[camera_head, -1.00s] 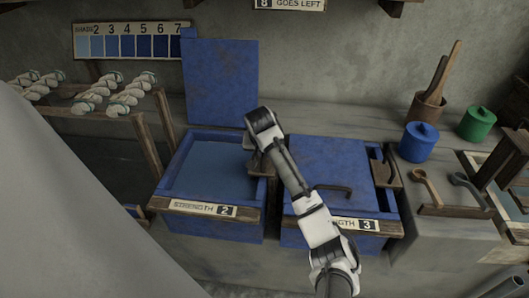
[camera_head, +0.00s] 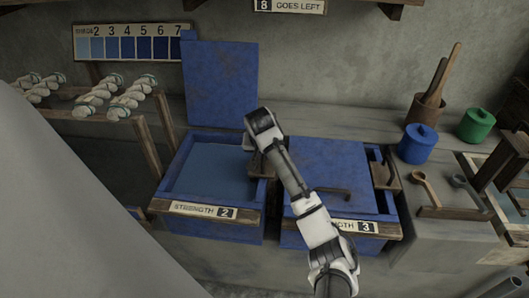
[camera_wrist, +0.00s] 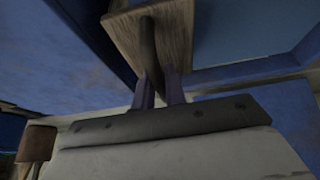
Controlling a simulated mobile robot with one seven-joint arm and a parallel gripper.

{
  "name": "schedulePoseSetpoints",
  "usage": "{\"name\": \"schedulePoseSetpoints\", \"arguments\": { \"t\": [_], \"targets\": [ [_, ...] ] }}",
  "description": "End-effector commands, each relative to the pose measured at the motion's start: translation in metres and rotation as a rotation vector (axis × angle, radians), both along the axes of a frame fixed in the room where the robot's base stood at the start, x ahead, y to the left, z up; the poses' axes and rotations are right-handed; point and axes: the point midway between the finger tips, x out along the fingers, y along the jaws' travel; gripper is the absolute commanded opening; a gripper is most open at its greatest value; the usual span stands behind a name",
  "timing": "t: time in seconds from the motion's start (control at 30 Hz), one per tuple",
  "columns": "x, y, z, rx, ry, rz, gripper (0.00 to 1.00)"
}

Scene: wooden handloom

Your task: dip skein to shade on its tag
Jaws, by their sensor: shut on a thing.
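Several pale skeins with blue-green ties (camera_head: 127,101) lie across a wooden rack at the left; no shade tag is readable. The vat marked STRENGTH 2 (camera_head: 199,228) is open, blue liquid (camera_head: 213,170) inside, its blue lid (camera_head: 222,84) upright behind. The vat marked STRENGTH 3 (camera_head: 290,241) has its lid (camera_head: 325,164) on. My gripper (camera_wrist: 160,96) is shut on a dark curved handle (camera_wrist: 150,48) fixed to a wooden block (camera_wrist: 176,32). In the head view that block (camera_head: 264,168) sits at the open vat's right side, and my arm hides the grip.
A shade chart (camera_head: 128,49) hangs on the wall. Right of the vats are a blue pot (camera_head: 418,146), a green pot (camera_head: 476,126), a holder with wooden sticks (camera_head: 427,111) and a ladle (camera_head: 425,187) on a rest. A sign above reads "8 GOES LEFT" (camera_head: 290,5).

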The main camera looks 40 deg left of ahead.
Motion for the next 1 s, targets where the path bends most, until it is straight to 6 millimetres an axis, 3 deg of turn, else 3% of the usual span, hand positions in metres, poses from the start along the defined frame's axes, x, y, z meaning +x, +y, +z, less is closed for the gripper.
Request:
{"name": "schedulePoseSetpoints", "arguments": {
  "t": [0.03, 0.1, 1.0],
  "targets": [
    [-0.001, 0.002, 0.014, 0.005, -0.003, 0.005, 0.0],
    [-0.001, 0.003, 0.022, 0.007, -0.005, 0.005, 0.0],
    [0.001, 0.004, 0.116, 0.016, -0.015, 0.005, 0.0]
  ]
}}
